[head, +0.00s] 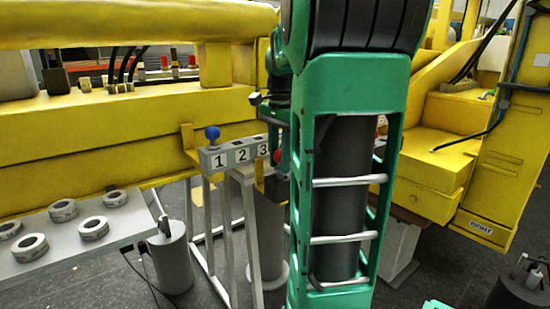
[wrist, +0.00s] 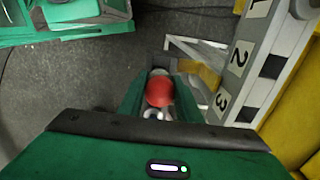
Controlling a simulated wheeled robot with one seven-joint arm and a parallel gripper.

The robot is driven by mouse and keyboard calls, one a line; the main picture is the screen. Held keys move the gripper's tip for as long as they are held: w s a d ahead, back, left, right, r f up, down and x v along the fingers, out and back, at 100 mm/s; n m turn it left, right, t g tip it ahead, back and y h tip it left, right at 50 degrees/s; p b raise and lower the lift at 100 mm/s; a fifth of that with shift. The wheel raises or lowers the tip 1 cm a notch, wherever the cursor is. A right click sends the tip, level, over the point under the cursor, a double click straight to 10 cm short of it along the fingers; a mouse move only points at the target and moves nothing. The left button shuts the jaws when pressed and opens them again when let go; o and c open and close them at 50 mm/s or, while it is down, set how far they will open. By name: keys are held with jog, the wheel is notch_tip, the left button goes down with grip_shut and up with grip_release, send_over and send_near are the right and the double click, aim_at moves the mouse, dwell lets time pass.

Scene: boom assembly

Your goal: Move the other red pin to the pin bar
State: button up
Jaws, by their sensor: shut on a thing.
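The pin bar (head: 222,158) is a grey bar on a stand, numbered 1, 2 and 3. It also shows at the right of the wrist view (wrist: 262,45). A blue-headed pin (head: 212,132) stands upright at its number 1 end. My gripper (wrist: 159,98) is shut on a red pin (wrist: 159,91), whose round red head shows between the fingers. The held pin is beside the number 3 end in the wrist view, apart from the bar there. In the head view my arm hides most of the gripper and the bar's right side.
A grey tray (head: 75,243) with several grey rings is at the left. A grey cylinder (head: 172,262) stands next to it. The yellow machine (head: 80,130) runs close behind the bar. A green box-like object (wrist: 85,12) is at the wrist view's upper left.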

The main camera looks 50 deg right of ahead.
jog(key=shift+f, duration=0.65)
jog(key=shift+f, duration=0.15)
jog(key=o, duration=1.3)
notch_tip(320, 180, up, 11)
jog(key=shift+f, duration=0.15)
